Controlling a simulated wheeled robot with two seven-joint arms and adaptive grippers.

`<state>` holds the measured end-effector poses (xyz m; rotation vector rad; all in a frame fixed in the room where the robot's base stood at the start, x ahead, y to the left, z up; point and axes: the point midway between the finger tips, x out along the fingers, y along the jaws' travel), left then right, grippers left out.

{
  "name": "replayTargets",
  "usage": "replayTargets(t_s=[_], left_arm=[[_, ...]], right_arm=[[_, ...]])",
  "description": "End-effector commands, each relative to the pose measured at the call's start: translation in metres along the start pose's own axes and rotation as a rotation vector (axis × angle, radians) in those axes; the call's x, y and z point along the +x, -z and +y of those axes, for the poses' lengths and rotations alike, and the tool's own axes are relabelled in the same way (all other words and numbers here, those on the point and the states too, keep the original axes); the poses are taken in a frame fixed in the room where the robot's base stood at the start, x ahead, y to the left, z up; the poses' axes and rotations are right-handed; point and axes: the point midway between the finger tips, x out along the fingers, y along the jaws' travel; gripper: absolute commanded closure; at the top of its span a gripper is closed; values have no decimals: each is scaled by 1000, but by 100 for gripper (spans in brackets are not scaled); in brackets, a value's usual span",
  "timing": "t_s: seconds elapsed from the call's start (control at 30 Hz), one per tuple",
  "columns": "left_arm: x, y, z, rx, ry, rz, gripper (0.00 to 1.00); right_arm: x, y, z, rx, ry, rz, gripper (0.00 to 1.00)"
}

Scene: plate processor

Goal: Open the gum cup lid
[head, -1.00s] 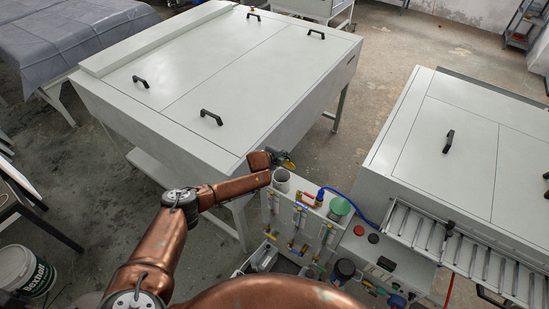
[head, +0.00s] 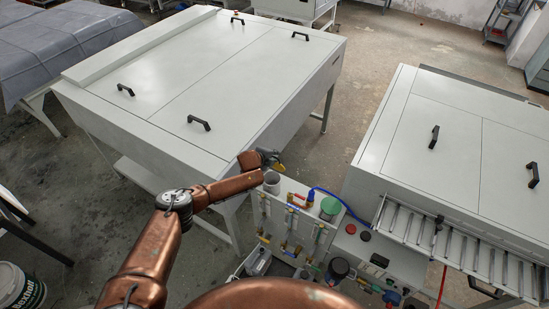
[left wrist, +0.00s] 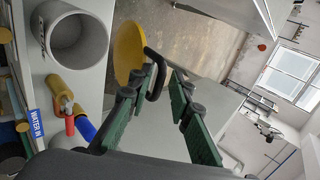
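The gum cup (head: 271,184) is a grey open cylinder at the far left corner of the processor's service panel. It shows large in the left wrist view (left wrist: 76,38), with its mouth uncovered. The lid (left wrist: 128,50) is a yellow disc with a black curved handle, turned steeply beside the cup and apart from its mouth; it also shows in the head view (head: 280,169). My left gripper (left wrist: 163,74) has its fingers apart, with the handle between their tips, close to one finger. What supports the lid is not clear. My right gripper is not in view.
A red-and-yellow valve (head: 302,199) with a blue hose and a green cup (head: 329,206) stand near the gum cup. A large white processor (head: 200,80) lies behind it. Another white machine (head: 450,140) with rollers is at right.

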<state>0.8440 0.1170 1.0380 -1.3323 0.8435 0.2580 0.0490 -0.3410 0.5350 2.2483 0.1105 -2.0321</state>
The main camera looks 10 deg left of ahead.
Motion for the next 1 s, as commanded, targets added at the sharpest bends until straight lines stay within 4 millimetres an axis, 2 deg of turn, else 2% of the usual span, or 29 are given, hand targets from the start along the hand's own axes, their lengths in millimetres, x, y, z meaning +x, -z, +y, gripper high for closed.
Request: replayTargets(t_s=[0.3,0.47,0.67,1.0], left_arm=[[0,-2,2,-1,-3,-2,77],[-8,-1,3,-3,-4,0,77],[-33,-2,1,0,0,-2,77],[-89,-1,1,-1,-1,0,77]], right_arm=[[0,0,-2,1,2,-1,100],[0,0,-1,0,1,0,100],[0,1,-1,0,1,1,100],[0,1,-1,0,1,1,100]])
